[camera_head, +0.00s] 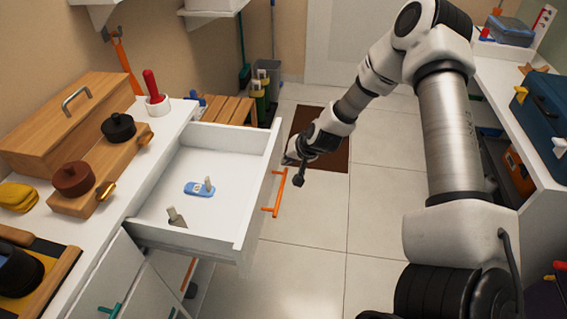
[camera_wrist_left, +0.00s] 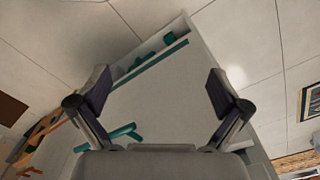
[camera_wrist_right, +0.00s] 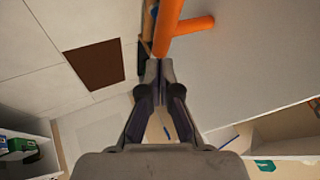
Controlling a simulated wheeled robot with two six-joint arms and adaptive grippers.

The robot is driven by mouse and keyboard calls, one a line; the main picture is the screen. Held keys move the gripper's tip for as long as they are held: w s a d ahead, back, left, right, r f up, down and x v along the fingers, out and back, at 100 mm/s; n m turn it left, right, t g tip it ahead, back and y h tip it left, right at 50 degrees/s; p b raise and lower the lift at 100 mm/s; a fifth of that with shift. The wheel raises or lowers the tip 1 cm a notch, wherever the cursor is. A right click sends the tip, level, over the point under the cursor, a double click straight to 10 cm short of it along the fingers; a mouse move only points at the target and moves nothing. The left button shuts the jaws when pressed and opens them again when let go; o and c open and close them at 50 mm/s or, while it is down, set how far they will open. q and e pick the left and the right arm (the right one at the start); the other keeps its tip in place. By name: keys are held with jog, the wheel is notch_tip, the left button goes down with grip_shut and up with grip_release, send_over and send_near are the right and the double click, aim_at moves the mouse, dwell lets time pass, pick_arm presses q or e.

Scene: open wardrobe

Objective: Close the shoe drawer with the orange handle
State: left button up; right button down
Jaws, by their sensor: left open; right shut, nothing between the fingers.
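The white drawer (camera_head: 243,205) is pulled open from the cabinet on the left. Its orange handle (camera_head: 273,194) is on the front face. A blue item (camera_head: 199,188) and a small grey, trowel-like piece (camera_head: 176,217) lie inside. My right gripper (camera_head: 288,160) is shut and empty beside the upper end of the front. In the right wrist view, its closed tips (camera_wrist_right: 160,66) are just below the orange handle (camera_wrist_right: 168,28); I cannot tell whether they touch. My left gripper (camera_wrist_left: 161,80) is open and empty, facing a white panel (camera_wrist_left: 160,100). It is outside the head view.
The counter holds a wooden box (camera_head: 65,118), two lidded pots and a red-handled tool in a white cup (camera_head: 155,98). Teal-handled fronts (camera_head: 110,285) are below the drawer. Tiled floor (camera_head: 300,262) lies free to its right. A toolbox (camera_head: 545,115) stands far right.

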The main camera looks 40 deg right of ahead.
jog(key=shift+w+a, duration=0.35)
jog(key=shift+w, duration=0.05)
jog(key=shift+a+r, duration=0.1)
jog(key=shift+a, duration=0.05)
jog(key=shift+w, duration=0.15)
